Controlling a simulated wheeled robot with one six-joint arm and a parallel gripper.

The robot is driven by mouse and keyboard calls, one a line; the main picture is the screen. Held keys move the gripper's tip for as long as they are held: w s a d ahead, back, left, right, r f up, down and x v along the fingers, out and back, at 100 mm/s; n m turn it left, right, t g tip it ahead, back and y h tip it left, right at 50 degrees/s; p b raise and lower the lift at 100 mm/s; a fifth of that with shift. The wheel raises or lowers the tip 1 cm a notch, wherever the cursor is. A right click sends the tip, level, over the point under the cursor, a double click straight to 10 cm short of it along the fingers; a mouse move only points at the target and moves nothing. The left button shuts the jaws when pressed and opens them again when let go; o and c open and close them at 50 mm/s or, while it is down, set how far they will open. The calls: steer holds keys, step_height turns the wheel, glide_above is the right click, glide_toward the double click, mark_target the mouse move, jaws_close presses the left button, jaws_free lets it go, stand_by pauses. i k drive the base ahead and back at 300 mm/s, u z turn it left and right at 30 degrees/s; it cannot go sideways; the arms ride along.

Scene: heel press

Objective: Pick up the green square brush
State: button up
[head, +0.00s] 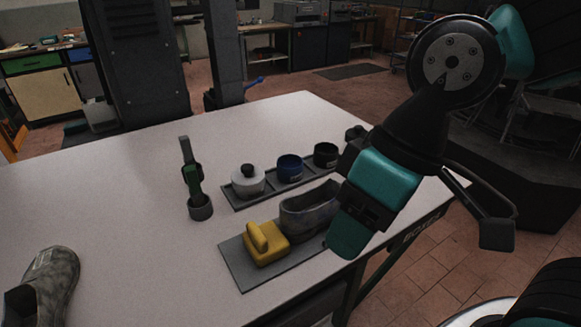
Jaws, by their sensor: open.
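A tool with a green body (193,175) and a grey, upright handle stands in a dark round holder (201,208) near the middle of the table. It looks like the green brush, but its lower end is hidden in the holder and I cannot tell whether it is square. My gripper (420,235) is at the right, above the table's right edge, well apart from the green tool. It is open, and I see nothing held in it.
A tray (236,201) holds a white lidded pot (248,181), a blue jar (289,168) and a dark green jar (325,154). A grey mat (239,279) bears a yellow handled block (266,245) and a grey shoe-like piece (308,209). A boot (52,277) is front left.

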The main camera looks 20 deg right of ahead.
mark_target(196, 192)
steer(key=z, duration=1.8)
steer(key=k, duration=1.2)
steer(key=u, duration=1.8)
steer(key=i, duration=0.5)
steer(key=z, duration=0.1)
